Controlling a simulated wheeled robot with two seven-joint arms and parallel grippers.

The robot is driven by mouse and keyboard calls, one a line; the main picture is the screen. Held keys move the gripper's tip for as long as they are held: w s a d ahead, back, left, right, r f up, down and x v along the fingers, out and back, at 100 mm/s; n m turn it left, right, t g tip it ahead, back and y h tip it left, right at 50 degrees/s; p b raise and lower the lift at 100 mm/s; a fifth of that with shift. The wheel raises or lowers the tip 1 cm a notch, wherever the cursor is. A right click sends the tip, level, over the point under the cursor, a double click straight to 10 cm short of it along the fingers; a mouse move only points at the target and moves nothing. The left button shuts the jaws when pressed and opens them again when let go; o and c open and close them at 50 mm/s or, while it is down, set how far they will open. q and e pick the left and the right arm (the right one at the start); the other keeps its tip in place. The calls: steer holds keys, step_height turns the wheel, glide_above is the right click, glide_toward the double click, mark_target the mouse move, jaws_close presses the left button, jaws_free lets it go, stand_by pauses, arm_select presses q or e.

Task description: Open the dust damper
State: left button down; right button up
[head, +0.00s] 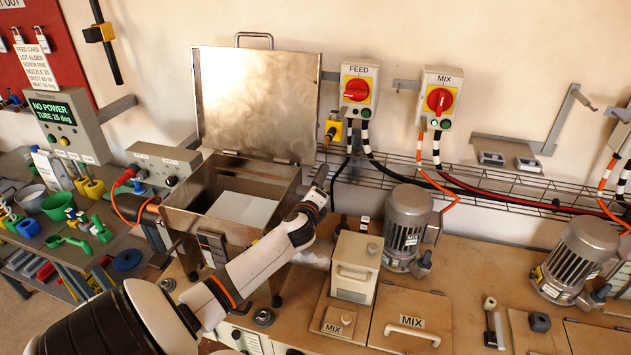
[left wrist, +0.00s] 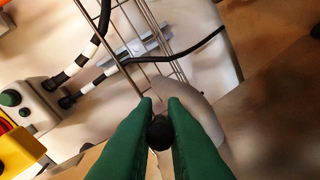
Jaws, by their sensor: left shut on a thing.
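My left arm reaches from the lower left in the head view, and its left gripper (head: 320,178) is beside the right side of the open metal hopper box (head: 185,222). In the left wrist view the green fingers of the left gripper (left wrist: 162,108) are closed around a round black knob (left wrist: 160,134). The knob is hidden in the head view by my gripper and wrist. I cannot make out the dust damper itself or how far it is open. My right gripper is not in view.
The hopper's lid (head: 255,95) stands raised. FEED (head: 359,88) and MIX (head: 439,99) red switches hang on the wall. A beige box (head: 353,268) and a grey motor (head: 407,225) stand right of my wrist. A wire rack (head: 500,195) runs along the wall with cables.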

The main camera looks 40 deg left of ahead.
arm_select(q)
steer(key=c, duration=1.5)
jaws_free()
steer(key=shift+a, duration=0.1)
steer(key=b+v, duration=0.2)
steer(key=v, duration=1)
steer(key=shift+b, duration=0.3)
steer(key=shift+c, duration=0.4)
